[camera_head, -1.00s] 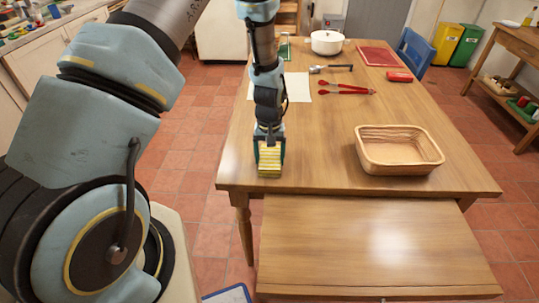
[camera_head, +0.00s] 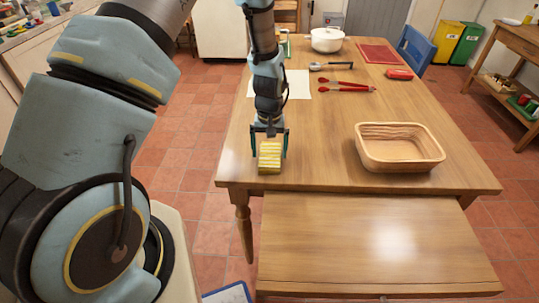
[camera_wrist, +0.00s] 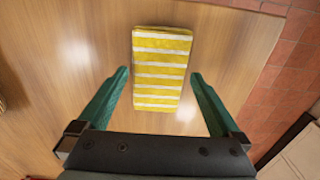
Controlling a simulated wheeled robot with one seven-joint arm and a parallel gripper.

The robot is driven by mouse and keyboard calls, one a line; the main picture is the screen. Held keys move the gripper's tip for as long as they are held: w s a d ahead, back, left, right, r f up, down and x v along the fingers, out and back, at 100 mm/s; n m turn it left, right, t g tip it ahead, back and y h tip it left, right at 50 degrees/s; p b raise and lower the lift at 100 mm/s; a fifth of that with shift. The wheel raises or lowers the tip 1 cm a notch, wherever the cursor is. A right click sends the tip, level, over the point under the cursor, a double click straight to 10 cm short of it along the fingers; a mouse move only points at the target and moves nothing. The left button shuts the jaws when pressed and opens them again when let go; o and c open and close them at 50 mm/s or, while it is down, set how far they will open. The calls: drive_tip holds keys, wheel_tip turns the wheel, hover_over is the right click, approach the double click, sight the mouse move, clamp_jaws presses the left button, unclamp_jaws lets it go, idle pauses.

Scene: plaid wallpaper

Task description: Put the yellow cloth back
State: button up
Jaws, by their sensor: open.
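The yellow cloth (camera_head: 269,157), folded with white stripes, lies on the wooden table (camera_head: 330,120) near its front left corner. My gripper (camera_head: 270,153) is above it with its green fingers spread. In the wrist view the cloth (camera_wrist: 162,68) lies flat ahead of and between the fingers of my gripper (camera_wrist: 158,75), with a gap on each side. The fingers hold nothing.
A wicker basket (camera_head: 398,165) stands right of the cloth, empty. Red tongs (camera_head: 345,87), a white pot (camera_head: 327,40), a red board (camera_head: 380,54) and a white sheet (camera_head: 298,85) lie farther back. The table between cloth and basket is clear.

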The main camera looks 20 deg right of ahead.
sight(269, 155)
wheel_tip(269, 155, up, 10)
drive_tip(key=b, duration=0.2)
drive_tip(key=shift+r+b, duration=0.15)
drive_tip(key=shift+b, duration=0.15)
drive_tip(key=w+a+r+n, duration=0.1)
drive_tip(key=a+r, duration=0.2)
drive_tip(key=a, duration=0.5)
drive_tip(key=w+a+r+n, duration=0.1)
drive_tip(key=a+r, duration=0.2)
drive_tip(key=a, duration=0.4)
drive_tip(key=s+a+r+n, duration=0.1)
drive_tip(key=s+a, duration=0.1)
drive_tip(key=a, duration=0.5)
drive_tip(key=s+a+r+t, duration=0.1)
drive_tip(key=s+a+r, duration=0.1)
drive_tip(key=a, duration=0.6)
drive_tip(key=shift+s+r+n+t, duration=0.2)
drive_tip(key=shift+s+n+t, duration=0.15)
drive_tip(key=shift+s, duration=0.5)
